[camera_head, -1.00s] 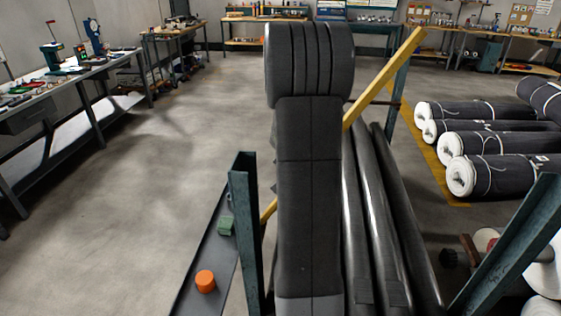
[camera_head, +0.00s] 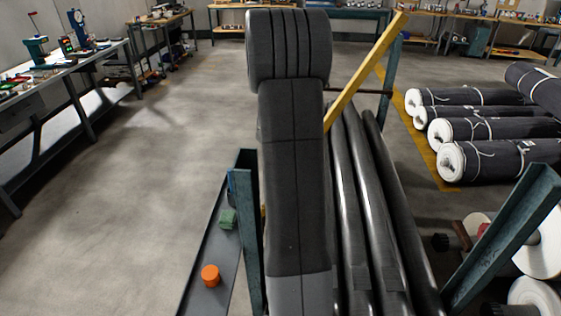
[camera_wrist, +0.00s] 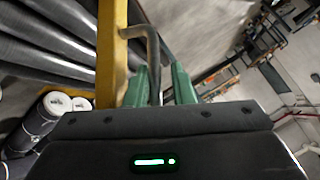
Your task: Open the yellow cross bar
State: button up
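The yellow cross bar (camera_head: 367,74) slants up to the right in the head view, its lower part mostly hidden behind my arm. In the wrist view the yellow bar (camera_wrist: 112,50) stands to the left of my gripper. A bent grey handle (camera_wrist: 153,58) comes off it and runs down between the fingers. My gripper (camera_wrist: 159,84) has two green fingers, apart, one on each side of the handle. A gap shows on the right; I cannot tell if the left finger touches it. My gripper is hidden in the head view.
Teal posts (camera_head: 246,235) stand left and right (camera_head: 505,235) in front. Long dark rolls (camera_head: 375,215) lie right of my arm. More wrapped rolls (camera_head: 480,130) lie on the floor at right. Left floor is clear.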

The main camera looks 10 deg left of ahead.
dwell(0.3)
jog(key=p+v, duration=0.4)
jog(key=v, duration=0.9)
jog(key=shift+s+r, duration=0.2)
jog(key=shift+s, duration=0.15)
jog(key=shift+d, duration=0.1)
jog(key=b+x, duration=0.4)
jog(key=x, duration=1)
jog(key=shift+r, duration=0.1)
